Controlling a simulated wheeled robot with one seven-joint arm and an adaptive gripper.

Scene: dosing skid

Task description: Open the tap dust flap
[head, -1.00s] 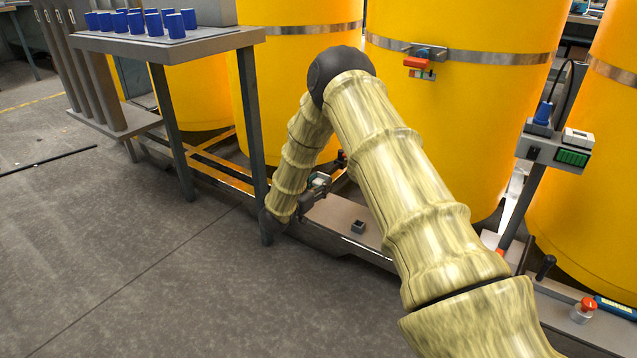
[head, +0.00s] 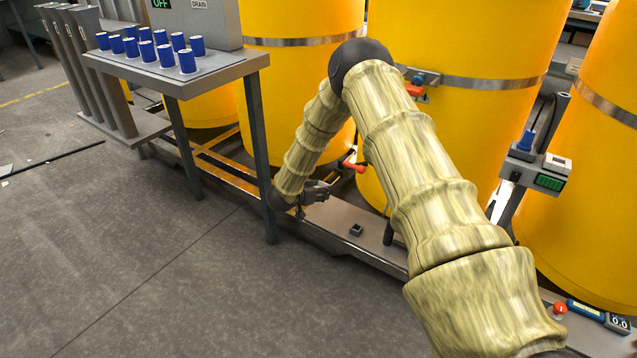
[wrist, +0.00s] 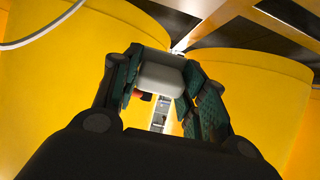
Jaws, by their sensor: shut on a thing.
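My gripper (head: 318,192) is low between the yellow drums, above the skid's ledge. In the wrist view my gripper (wrist: 160,90) has its green-padded fingers shut on a pale grey rounded piece (wrist: 161,75). I cannot tell whether this piece is the dust flap. A red tap handle (head: 352,166) shows just above and right of my gripper in the head view. A bit of red (wrist: 140,95) shows behind the held piece in the wrist view. Another red-handled tap (head: 415,90) is on the middle drum, higher up. My fingers hide part of the held piece.
A table (head: 225,70) with several blue cups (head: 186,61) stands at the left, its leg close to my wrist. A small dark box (head: 356,230) sits on the ledge (head: 330,219). Yellow drums (head: 470,130) crowd the back. The floor at front left is clear.

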